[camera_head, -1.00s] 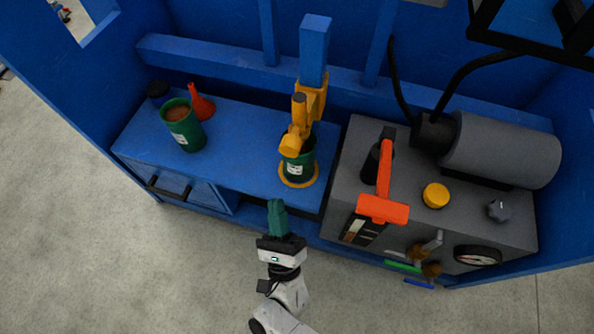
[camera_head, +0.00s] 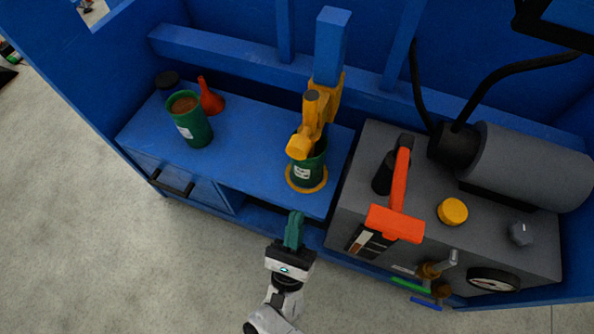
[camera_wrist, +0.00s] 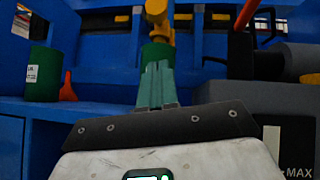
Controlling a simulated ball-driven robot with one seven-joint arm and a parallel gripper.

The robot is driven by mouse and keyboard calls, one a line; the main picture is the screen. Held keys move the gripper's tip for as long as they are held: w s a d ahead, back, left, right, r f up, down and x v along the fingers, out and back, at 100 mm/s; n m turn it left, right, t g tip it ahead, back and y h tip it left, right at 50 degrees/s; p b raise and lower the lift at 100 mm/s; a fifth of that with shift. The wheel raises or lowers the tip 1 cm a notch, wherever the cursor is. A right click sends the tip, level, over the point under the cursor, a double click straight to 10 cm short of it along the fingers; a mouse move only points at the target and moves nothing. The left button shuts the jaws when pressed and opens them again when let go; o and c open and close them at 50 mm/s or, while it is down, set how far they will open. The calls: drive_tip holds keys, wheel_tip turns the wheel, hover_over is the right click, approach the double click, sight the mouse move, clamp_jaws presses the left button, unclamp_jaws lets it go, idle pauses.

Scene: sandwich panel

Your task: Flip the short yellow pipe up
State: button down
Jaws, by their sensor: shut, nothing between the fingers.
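The short yellow pipe (camera_head: 309,124) hangs from a yellow bracket on a blue post, its lower end pointing down at the mouth of a green can (camera_head: 308,171). In the wrist view the yellow pipe (camera_wrist: 158,12) shows at the top, straight beyond my fingers. My gripper (camera_head: 295,217) is shut and empty. It is in front of the blue bench edge, below and nearer than the can, apart from pipe and can. In the wrist view my fingers (camera_wrist: 157,75) cover much of the green can (camera_wrist: 157,50).
A second green can (camera_head: 190,121) with brown contents and a red funnel (camera_head: 210,97) stand at the left. A grey machine with an orange handle (camera_head: 397,200) stands close at the right. The blue bench (camera_head: 243,150) is bare between the cans.

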sight(309, 142)
drive_tip(key=w+r, duration=0.6)
drive_tip(key=r, duration=0.3)
drive_tip(key=shift+r, duration=0.25)
drive_tip(key=shift+d+r+p, duration=0.1)
drive_tip(key=shift+p, duration=0.2)
wheel_tip(309, 142, up, 13)
drive_tip(key=p, duration=0.6)
drive_tip(key=shift+f, duration=0.2)
